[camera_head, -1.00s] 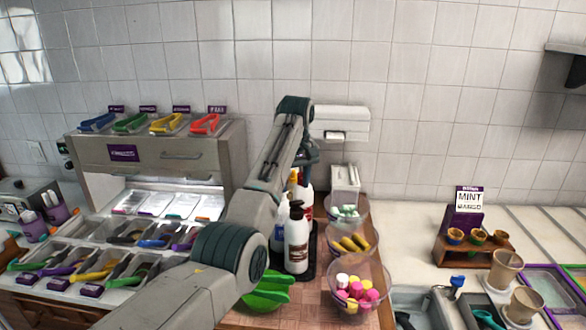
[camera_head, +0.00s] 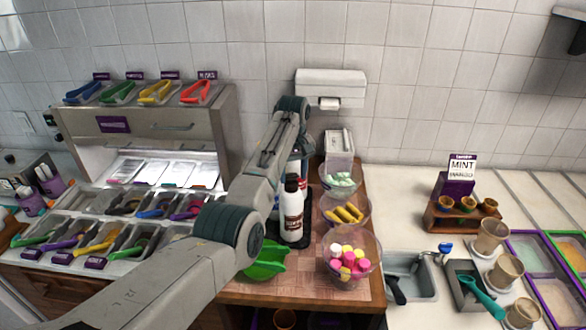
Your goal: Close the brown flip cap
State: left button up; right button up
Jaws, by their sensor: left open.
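A white bottle with a brown label (camera_head: 292,215) stands upright on a dark tray (camera_head: 271,227) on the wooden counter. Its dark cap (camera_head: 291,179) faces up. It is too small to tell whether the flip part is open. Parts of other bottles show behind it, mostly covered by my arm. My left arm reaches in from the lower left, and its forearm bends down behind the white bottle's top. My left gripper (camera_head: 302,146) is open, just behind and above the bottles, with its fingertips largely hidden. My right gripper is out of view.
Glass bowls with pink and yellow sweets (camera_head: 350,257), yellow pieces (camera_head: 345,215) and mint-green pieces (camera_head: 340,180) line the right of the tray. A topping station (camera_head: 150,160) stands left.

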pick_arm(q)
jog(key=shift+s, duration=0.3)
jog(key=shift+w, duration=0.15)
grip_shut()
jog(key=shift+d+f, duration=0.1)
jog(key=shift+s+d+f+t+y, duration=0.1)
jog(key=shift+s+f+t+y, duration=0.2)
jog(key=shift+t, duration=0.3)
jog(key=shift+s+d+f+t+y, duration=0.15)
jog(key=shift+f+t+y, duration=0.1)
jog(key=shift+t, duration=0.35)
jog(key=shift+s+f+t+y, duration=0.15)
jog(key=shift+f+t+y, duration=0.15)
jog(key=shift+t, duration=0.5)
